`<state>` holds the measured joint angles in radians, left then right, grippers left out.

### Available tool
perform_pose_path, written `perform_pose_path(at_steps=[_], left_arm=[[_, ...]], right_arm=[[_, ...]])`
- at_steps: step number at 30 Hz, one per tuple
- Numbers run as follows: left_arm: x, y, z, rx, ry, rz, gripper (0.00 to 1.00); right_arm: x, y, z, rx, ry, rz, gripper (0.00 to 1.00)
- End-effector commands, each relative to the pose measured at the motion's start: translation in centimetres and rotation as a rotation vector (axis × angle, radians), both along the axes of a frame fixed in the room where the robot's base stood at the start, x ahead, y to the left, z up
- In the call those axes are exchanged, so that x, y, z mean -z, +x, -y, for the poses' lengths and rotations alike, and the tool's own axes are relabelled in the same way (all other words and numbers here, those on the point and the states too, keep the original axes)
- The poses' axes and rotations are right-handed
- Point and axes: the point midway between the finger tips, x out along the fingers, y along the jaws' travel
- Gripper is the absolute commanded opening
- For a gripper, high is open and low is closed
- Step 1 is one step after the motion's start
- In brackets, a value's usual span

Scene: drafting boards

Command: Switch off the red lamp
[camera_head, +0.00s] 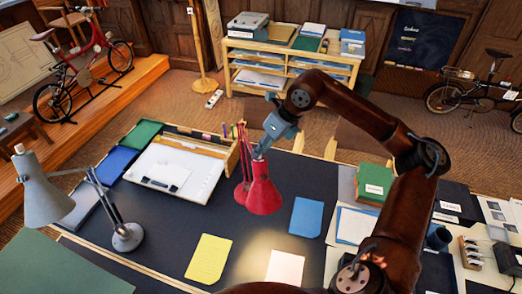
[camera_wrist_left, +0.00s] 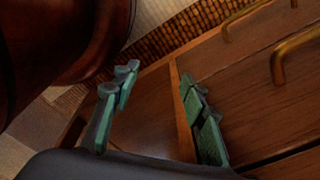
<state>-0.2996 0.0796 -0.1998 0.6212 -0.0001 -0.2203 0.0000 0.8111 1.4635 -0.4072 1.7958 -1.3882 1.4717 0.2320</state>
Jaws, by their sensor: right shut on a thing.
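The red lamp (camera_head: 262,192) stands on the dark desk in the head view, its shade tilted down. A warm bright patch lies on the desk below it, so it looks lit. My right gripper (camera_head: 261,153) reaches down from above and is shut on the top of the red lamp's shade. The exact contact and any switch are hidden by the fingers. My left gripper (camera_wrist_left: 165,95) shows only in the left wrist view. Its two green-grey fingers are apart, with nothing seen held between them, near a wooden drawer front.
A grey lamp (camera_head: 45,195) stands at the left of the desk. A yellow sheet (camera_head: 209,259), a blue pad (camera_head: 306,217) and a white board (camera_head: 185,165) lie on the desk. Green books (camera_head: 373,183) are stacked at the right. Drawer handles (camera_wrist_left: 290,50) stick out near my left gripper.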

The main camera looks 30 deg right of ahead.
Motion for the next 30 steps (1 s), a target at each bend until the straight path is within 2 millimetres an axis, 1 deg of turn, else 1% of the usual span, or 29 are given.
perform_pose_path(at_steps=[3, 10, 21, 30], left_arm=[[0.7, 0.0, 0.0, 0.000, 0.000, 0.000, 0.40], [1.3, -0.1, 0.0, 0.000, 0.000, -0.001, 0.40], [1.3, -0.1, 0.0, 0.000, 0.000, -0.002, 0.40], [1.3, -0.2, 0.0, 0.001, 0.000, -0.003, 0.40]], right_arm=[[0.2, 0.2, 0.2, -0.070, 0.026, 0.007, 0.00], [0.2, 0.3, 0.4, -0.267, 0.091, 0.022, 0.00], [0.1, 0.6, 0.6, -0.595, 0.196, 0.051, 0.00], [0.2, 0.8, 0.8, -0.796, 0.257, 0.067, 0.00]])
